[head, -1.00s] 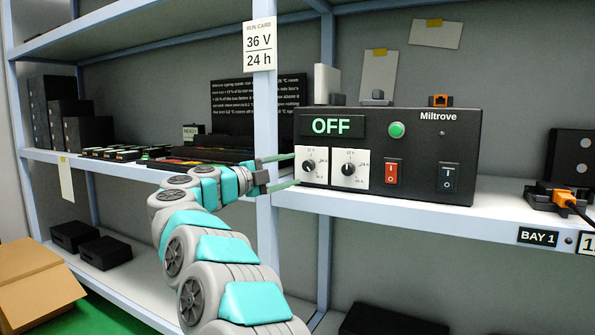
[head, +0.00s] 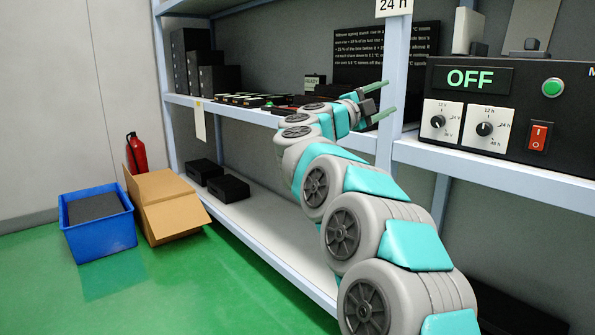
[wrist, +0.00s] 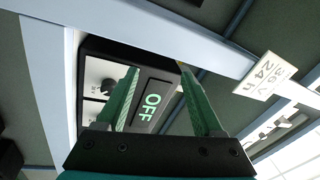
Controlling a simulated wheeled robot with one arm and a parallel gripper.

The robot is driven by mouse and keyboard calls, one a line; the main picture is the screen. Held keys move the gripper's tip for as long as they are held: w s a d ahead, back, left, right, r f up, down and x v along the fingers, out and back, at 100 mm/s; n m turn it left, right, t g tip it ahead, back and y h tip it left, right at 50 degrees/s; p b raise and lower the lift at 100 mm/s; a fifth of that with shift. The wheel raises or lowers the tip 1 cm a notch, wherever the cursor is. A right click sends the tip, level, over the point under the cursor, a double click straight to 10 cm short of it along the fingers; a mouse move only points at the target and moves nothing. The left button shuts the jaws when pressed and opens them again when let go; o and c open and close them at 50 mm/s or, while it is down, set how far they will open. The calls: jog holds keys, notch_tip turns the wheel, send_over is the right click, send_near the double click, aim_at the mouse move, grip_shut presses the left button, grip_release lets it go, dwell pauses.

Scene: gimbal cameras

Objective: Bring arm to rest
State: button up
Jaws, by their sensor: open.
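My arm (head: 370,220), grey and teal, reaches up from the lower right in the head view. My gripper (head: 385,101) is at its end, in front of the shelf upright, left of the black control box (head: 505,140). Its two green fingers stand apart with nothing between them. In the wrist view my gripper (wrist: 165,90) is open and points toward the black box (wrist: 152,60), which shows OFF on its display. The box has two white dial plates, a green button and a red switch.
The shelf edge (head: 500,172) runs close beside my arm, with a blue-grey upright (head: 393,90). A blue bin (head: 97,222), a cardboard box (head: 168,208) and a red extinguisher (head: 136,153) stand at left. Green floor (head: 200,290) is clear in front of the shelf.

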jog(key=w+a+r+n+t+y, duration=0.1)
jog(key=a+r+n+t+y, duration=0.2)
jog(key=a+n+t+y, duration=0.85)
jog(key=s+a+f+n+g+y, duration=0.95)
jog(key=a+f+n+y, duration=0.2)
jog(key=a+f, duration=0.2)
jog(key=s+d+f+n+g+h, duration=0.15)
jog(key=s+f+g, duration=0.25)
jog(key=s+f, duration=0.65)
jog(key=s+d+f+n+g+h, duration=0.1)
jog(key=s+d+f+n+g, duration=0.2)
jog(key=s+f, duration=0.75)
jog(key=s+d+f+g+h, duration=0.1)
jog(key=s+d+f+g, duration=0.2)
jog(key=s, duration=0.5)
jog(key=s+d+f+m+g+h, duration=0.1)
jog(key=s+d+f, duration=0.3)
jog(key=s, duration=0.5)
jog(key=s+d+f+g+h, duration=0.1)
jog(key=s+d+f+g, duration=0.3)
jog(key=s, duration=0.4)
jog(key=shift+s+d+f+m+g+h, duration=0.15)
jog(key=shift+s+d+m+g+h, duration=0.05)
jog(key=shift+d+m+g+h, duration=0.2)
